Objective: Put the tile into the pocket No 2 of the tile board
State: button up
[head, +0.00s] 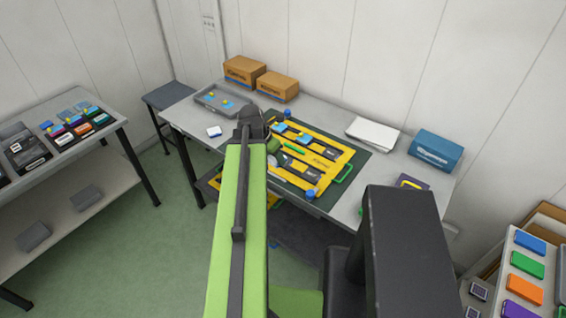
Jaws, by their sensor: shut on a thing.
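The yellow tile board (333,168) lies on a dark green mat on the table, with dark pockets, blue corner knobs and a green handle at its right. Blue tiles (303,138) with small knobs sit in its far left part. The pocket numbers are too small to read. My green arm reaches up from the bottom, and its end bends down at the board's left edge. My gripper (274,160) is there, low over or at the board, partly covered by my arm. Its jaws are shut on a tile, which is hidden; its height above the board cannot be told.
A grey tray (208,101) with blue tiles stands at the table's far left, with a small white block (214,131) before it. Cardboard boxes (277,87) stand behind, a white stack (372,133) and blue box (436,149) at right. Side shelves flank the table.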

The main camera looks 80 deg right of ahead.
jog(key=s+n, duration=0.1)
jog(key=s, duration=0.5)
jog(key=w+d+f+b, duration=0.1)
jog(key=d+f+b, duration=0.1)
jog(key=d, duration=0.1)
jog(key=w+d+f+b, duration=0.2)
jog(key=d, duration=0.2)
jog(key=w+d+f+b, duration=0.2)
jog(key=d+b, duration=0.1)
jog(key=d, duration=0.1)
jog(key=shift+f, duration=0.25)
jog(key=shift+d, duration=0.2)
notch_tip(320, 180, down, 4)
jog(key=b, duration=0.4)
jog(key=shift+f, duration=0.15)
jog(key=shift+r, duration=0.2)
jog(key=o, duration=1.5)
jog(key=shift+c, duration=0.2)
jog(key=shift+r, duration=0.15)
